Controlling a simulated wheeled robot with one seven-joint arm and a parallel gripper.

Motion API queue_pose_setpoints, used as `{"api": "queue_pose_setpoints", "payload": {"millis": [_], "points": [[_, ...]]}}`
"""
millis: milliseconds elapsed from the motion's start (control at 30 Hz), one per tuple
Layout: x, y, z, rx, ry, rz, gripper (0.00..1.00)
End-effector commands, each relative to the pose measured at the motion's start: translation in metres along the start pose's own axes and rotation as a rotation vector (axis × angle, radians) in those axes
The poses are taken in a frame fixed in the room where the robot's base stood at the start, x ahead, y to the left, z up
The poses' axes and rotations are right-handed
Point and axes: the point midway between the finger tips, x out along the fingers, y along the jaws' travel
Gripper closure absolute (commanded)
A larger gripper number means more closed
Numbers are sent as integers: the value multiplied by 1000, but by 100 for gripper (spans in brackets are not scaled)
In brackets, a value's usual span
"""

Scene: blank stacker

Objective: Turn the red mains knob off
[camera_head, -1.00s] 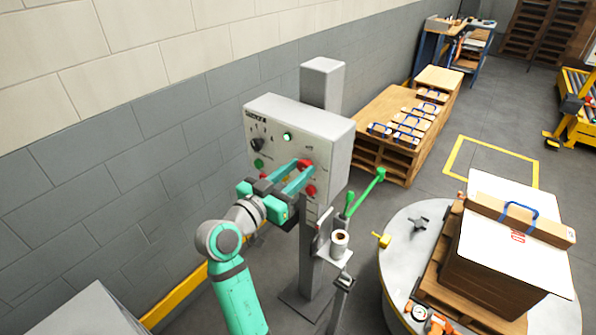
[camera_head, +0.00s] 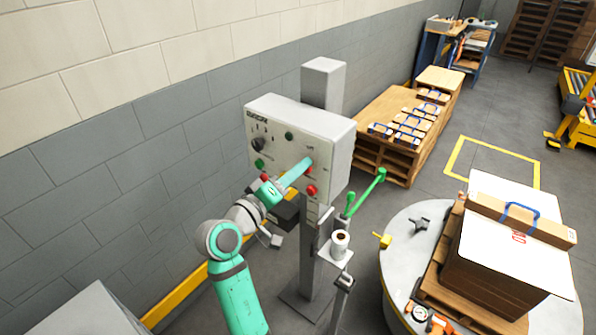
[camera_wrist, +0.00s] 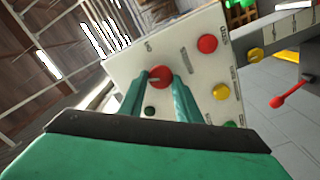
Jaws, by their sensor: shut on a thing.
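The red mains knob (camera_wrist: 160,76) is on the pale control panel (camera_wrist: 125,75); in the wrist view it sits between my two teal fingertips, with a light pointer mark across it. My gripper (camera_wrist: 161,83) is shut on it. In the head view my gripper (camera_head: 304,165) reaches the panel (camera_head: 330,140) with its fingers stacked edge-on, and only a bit of the red knob (camera_head: 309,171) shows beside the fingertips. The green lamp (camera_head: 289,136) on the panel is dark.
A red button (camera_head: 312,190) sits just below the knob. A black selector (camera_head: 259,144) is at the panel's left. A round table (camera_head: 397,240) bears a carton.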

Motion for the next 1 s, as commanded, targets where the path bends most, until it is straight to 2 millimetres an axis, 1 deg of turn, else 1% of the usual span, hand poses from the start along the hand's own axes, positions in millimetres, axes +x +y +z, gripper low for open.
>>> {"api": "queue_pose_setpoints", "payload": {"millis": [200,500,700,1000], "points": [[1,0,1,-177,-1,1,92],[1,-1,1,-344,-1,0,92],[2,-1,2,-396,-3,1,92],[1,0,3,-412,-5,1,92]]}}
